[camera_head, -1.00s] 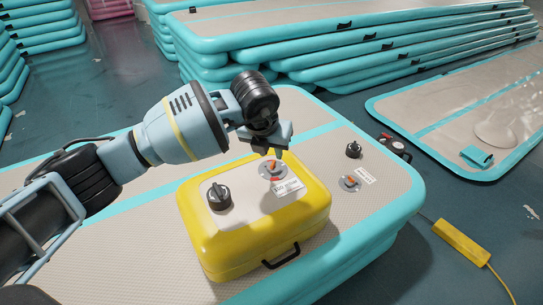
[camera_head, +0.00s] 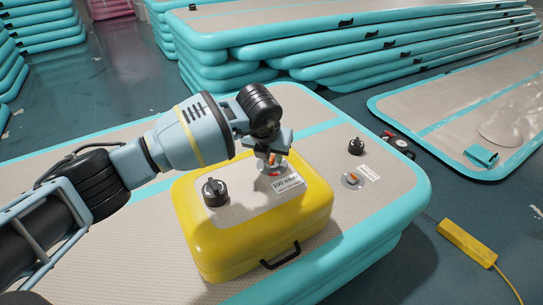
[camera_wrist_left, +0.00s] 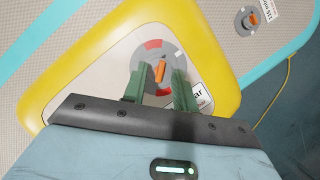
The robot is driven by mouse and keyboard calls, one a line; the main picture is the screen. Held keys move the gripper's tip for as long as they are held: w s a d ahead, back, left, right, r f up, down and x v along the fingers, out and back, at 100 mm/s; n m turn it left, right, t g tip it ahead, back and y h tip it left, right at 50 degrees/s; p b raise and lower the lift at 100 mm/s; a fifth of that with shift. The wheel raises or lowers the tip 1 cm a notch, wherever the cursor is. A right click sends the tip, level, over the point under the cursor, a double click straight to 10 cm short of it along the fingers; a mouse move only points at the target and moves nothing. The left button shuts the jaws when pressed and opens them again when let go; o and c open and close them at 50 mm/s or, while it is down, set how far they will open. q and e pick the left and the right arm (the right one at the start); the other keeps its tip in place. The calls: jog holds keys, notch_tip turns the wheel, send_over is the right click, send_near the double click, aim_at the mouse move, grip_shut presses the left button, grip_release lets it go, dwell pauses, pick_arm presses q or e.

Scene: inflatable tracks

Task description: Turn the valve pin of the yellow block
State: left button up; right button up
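The yellow block (camera_head: 235,240) lies on a beige and turquoise inflatable track. Its top panel carries a black cap (camera_head: 215,192), a label (camera_head: 286,185) and a grey round valve with red marks. The orange valve pin (camera_wrist_left: 159,71) stands at the valve's middle; in the head view my gripper partly covers it. My left gripper (camera_wrist_left: 158,80) points down at the valve. Its two green fingers are apart, one on either side of the orange pin, and I see gaps between fingers and pin. My right gripper is in neither view.
The track under the block (camera_head: 120,240) has its own valve with an orange pin (camera_head: 352,179) and a black cap (camera_head: 356,146). A gauge (camera_head: 401,143) lies at its far edge. Stacked tracks (camera_head: 330,45) stand behind. A yellow box (camera_head: 467,243) with a cable lies on the floor.

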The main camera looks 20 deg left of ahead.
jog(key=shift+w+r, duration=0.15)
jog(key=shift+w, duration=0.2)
pick_arm(q)
grip_shut()
jog(key=shift+m, duration=0.3)
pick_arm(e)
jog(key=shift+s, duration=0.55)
pick_arm(q)
jog(key=m, duration=0.1)
jog(key=m+h+p, duration=0.1)
jog(key=shift+a+r+m, duration=0.1)
jog(key=shift+a+m, duration=0.05)
jog(key=shift+m, duration=0.15)
jog(key=shift+m+h, duration=0.6)
jog(key=shift+m, duration=0.5)
jog(key=shift+a+m, duration=0.1)
jog(key=shift+m, duration=0.2)
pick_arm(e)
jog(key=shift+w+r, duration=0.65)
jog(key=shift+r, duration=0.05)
pick_arm(q)
jog(key=shift+g, duration=0.3)
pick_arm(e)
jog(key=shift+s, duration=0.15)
